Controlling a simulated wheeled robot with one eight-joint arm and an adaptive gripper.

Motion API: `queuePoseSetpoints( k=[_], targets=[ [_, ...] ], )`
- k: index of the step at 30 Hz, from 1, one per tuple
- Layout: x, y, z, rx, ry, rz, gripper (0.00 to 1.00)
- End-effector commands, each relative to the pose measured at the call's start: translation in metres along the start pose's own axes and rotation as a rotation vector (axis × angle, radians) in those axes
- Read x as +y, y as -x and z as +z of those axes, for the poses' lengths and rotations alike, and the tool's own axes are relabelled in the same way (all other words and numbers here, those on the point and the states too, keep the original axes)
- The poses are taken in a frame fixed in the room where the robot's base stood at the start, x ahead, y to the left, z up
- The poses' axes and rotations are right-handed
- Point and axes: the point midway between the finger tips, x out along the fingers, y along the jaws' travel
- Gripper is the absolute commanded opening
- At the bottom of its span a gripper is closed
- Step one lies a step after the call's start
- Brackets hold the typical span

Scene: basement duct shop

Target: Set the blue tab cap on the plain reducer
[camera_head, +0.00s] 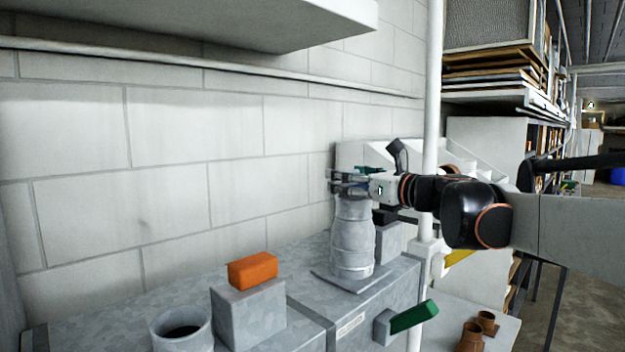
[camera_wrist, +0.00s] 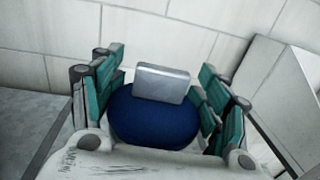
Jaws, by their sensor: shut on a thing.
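The blue tab cap (camera_wrist: 152,122) shows in the wrist view as a dark blue disc with an upright grey tab (camera_wrist: 162,84). My gripper (camera_wrist: 158,98) is shut on it, with teal-padded fingers on both sides. In the head view my gripper (camera_head: 348,184) is right over the top of a grey, tapered metal reducer (camera_head: 353,243), which stands upright on a flat flange. The fingers hide most of the cap there. I cannot tell whether the cap touches the reducer's rim.
An orange block (camera_head: 252,270) sits on a grey box (camera_head: 250,316), beside an open grey pipe (camera_head: 182,330). A green-handled piece (camera_head: 413,316) juts from the duct's front. A white vertical pole (camera_head: 431,120) stands close by my arm. A block wall (camera_head: 190,130) is behind.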

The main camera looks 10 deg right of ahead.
Motion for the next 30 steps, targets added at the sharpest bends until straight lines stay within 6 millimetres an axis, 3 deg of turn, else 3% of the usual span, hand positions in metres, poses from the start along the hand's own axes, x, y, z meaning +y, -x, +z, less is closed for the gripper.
queuePoseSetpoints(
  k=[30],
  targets=[
    [0.000,0.000,-0.011,0.000,0.000,0.000,0.44]
  ],
)
